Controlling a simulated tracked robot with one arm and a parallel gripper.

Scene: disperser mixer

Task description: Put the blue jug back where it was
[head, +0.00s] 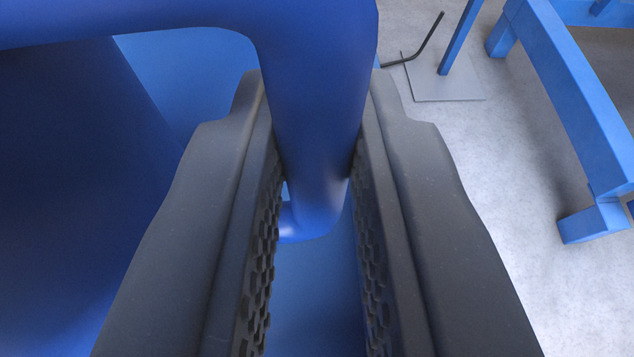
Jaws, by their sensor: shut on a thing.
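The blue jug (75,190) fills the left and upper left of the head view, very close. Its thick blue handle (318,100) comes down between the two dark fingers of my gripper (318,165). My gripper is shut on the handle, with a textured pad against each side of it.
Grey concrete floor (510,190) shows at the right. A blue metal frame (575,90) with feet stands there. A grey base plate (445,85) with a blue post and a bent black rod (425,42) is at the upper right. The floor between them is clear.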

